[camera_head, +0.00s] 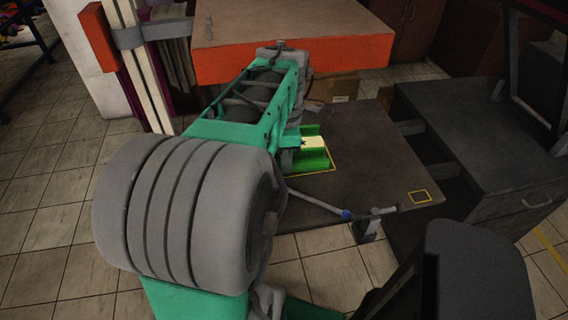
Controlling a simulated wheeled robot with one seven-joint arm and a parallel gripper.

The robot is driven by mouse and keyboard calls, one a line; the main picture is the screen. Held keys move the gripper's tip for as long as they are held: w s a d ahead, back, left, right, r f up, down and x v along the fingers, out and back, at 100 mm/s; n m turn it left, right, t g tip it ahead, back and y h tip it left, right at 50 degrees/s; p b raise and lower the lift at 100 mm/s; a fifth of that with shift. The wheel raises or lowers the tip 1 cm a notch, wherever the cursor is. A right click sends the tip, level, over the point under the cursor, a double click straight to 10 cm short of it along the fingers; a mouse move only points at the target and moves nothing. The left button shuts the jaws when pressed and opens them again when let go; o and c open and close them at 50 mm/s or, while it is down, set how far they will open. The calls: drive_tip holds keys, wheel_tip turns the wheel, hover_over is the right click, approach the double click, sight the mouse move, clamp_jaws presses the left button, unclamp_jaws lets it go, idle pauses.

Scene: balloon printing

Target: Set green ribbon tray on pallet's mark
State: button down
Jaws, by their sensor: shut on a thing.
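The green ribbon tray (316,160) is a small bright green piece with a pale yellow middle, partly hidden behind my arm. It is on or just over a yellow outlined mark (331,170) on the dark brown top (370,150); I cannot tell whether it touches the surface. My gripper (289,158) is at the left side of the tray, shut on it. My green and grey arm hides most of the gripper, and its fingertips do not show clearly.
A second, smaller yellow outline (420,197) lies near the top's right front corner. An orange-edged table (295,60) stands behind, and a dark cabinet (480,140) at the right. The top's right part is clear.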

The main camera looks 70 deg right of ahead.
sight(307, 155)
drive_tip(key=s, duration=0.9)
drive_tip(key=shift+n, duration=0.5)
drive_tip(key=w+d+f, duration=0.1)
drive_tip(key=w+d, duration=0.1)
drive_tip(key=w+d+f, duration=0.1)
drive_tip(key=d+f, duration=0.1)
drive_tip(key=d, duration=0.1)
drive_tip(key=w+d+f+p, duration=0.1)
drive_tip(key=w+d, duration=0.1)
drive_tip(key=d, duration=0.1)
drive_tip(key=shift+w+f, duration=0.35)
drive_tip(key=d+f, duration=0.1)
drive_tip(key=w+d+f, duration=0.1)
drive_tip(key=f, duration=0.1)
drive_tip(key=w+d+f, duration=0.1)
drive_tip(key=f, duration=0.1)
drive_tip(key=shift+w+d+f, duration=0.1)
drive_tip(key=shift+w+d, duration=0.05)
drive_tip(key=shift+w, duration=0.05)
wheel_tip(307, 155, down, 3)
drive_tip(key=shift+r+p, duration=0.15)
drive_tip(key=shift+p, duration=0.15)
drive_tip(key=shift+d+f, duration=0.1)
drive_tip(key=shift+f, duration=0.3)
drive_tip(key=c, duration=1.5)
unclamp_jaws()
